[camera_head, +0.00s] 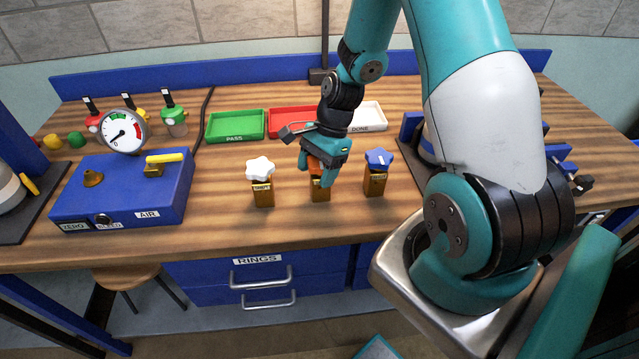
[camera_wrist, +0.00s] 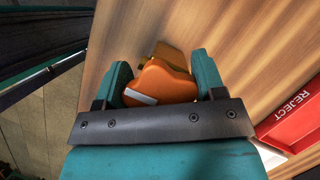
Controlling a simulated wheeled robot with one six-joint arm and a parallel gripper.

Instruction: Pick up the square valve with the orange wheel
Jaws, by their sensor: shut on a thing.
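The square valve with the orange wheel (camera_head: 319,190) stands upright on the wooden bench, between two other valves, in the head view. In the wrist view its orange wheel (camera_wrist: 160,84) lies between my two fingers, with part of the brass body (camera_wrist: 168,54) behind it. My gripper (camera_head: 316,172) is above the valve and shut on its wheel. The gripper hides much of the wheel in the head view. I cannot tell whether the valve's base is touching the bench.
A valve with a white wheel (camera_head: 260,182) stands close on the left, and one with a blue wheel (camera_head: 377,172) close on the right. Behind are the green PASS tray (camera_head: 235,138), a red tray (camera_head: 284,131) and the white DONE tray (camera_head: 368,126). A blue gauge box (camera_head: 125,200) is at left.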

